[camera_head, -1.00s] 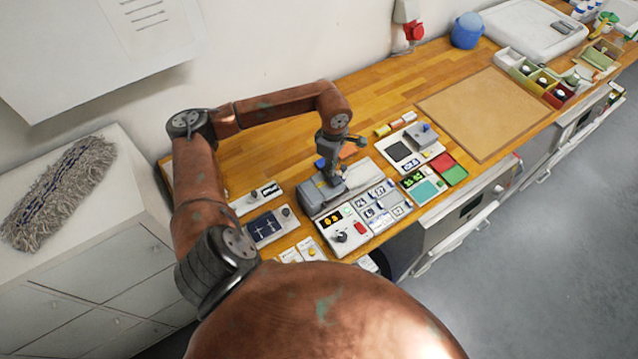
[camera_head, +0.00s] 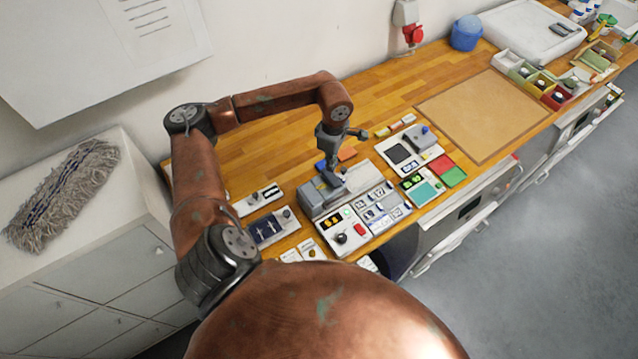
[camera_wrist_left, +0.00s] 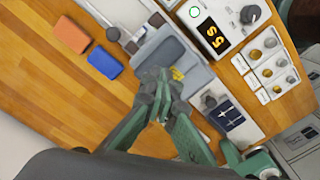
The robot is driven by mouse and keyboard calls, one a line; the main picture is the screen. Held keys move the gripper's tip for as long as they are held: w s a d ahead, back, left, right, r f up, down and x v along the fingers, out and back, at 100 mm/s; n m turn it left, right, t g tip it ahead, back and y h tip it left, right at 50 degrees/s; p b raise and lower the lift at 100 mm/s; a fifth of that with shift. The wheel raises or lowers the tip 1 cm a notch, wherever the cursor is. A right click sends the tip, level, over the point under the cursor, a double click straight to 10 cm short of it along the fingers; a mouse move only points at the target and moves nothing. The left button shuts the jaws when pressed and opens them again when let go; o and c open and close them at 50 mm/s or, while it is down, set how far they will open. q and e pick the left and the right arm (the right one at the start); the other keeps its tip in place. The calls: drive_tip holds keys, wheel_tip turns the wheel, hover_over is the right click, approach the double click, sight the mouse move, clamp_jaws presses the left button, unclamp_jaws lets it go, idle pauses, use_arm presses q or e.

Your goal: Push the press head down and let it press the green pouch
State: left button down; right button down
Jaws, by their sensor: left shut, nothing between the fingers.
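The press (camera_head: 318,197) is a grey unit with a dark grey head, standing on the bench behind a white control panel. It also shows in the wrist view (camera_wrist_left: 176,57), where a small yellow piece sits on its near edge. My left gripper (camera_head: 337,169) points down at the far right side of the press in the head view. In the wrist view its green-grey fingers (camera_wrist_left: 160,92) are closed together and empty, overlapping the near edge of the press head. I cannot tell whether they touch it. I cannot make out the green pouch in either view.
A blue block (camera_wrist_left: 105,62) and an orange block (camera_wrist_left: 72,35) lie beside the press. The control panel (camera_head: 341,229) has a lit display and knob. Other small panels surround it. A brown mat (camera_head: 485,112) lies farther right. The bench behind the press is mostly clear.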

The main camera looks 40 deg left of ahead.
use_arm(q)
wheel_tip(320, 180, up, 9)
drive_tip(key=p, duration=0.3)
drive_tip(key=shift+p, duration=0.3)
idle(0.5)
idle(0.5)
